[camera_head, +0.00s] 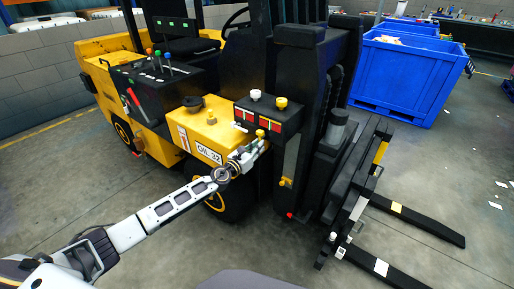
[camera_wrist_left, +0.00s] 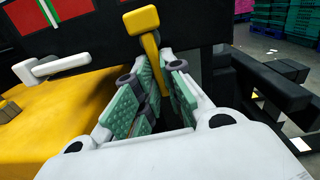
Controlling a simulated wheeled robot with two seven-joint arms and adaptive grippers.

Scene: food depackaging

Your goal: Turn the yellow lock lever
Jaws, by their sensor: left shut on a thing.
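The yellow lock lever (camera_wrist_left: 149,48) stands upright in the left wrist view, with a bent top, in front of a black panel on the forklift. Its top also shows as a small yellow piece (camera_head: 260,133) in the head view, below the black valve block. My left gripper (camera_wrist_left: 160,88) has its teal ribbed pads on either side of the lever's lower part and is shut on it. In the head view the left gripper (camera_head: 252,153) is at the forklift's front corner. The lever's base is hidden between the fingers. My right gripper is not in view.
The black valve block (camera_head: 268,117) with red labels sits just above the gripper. A white handle (camera_wrist_left: 50,67) lies left of the lever. The yellow forklift body (camera_head: 205,130) is close by. Forks (camera_head: 415,218) extend right, and a blue bin (camera_head: 405,80) stands behind.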

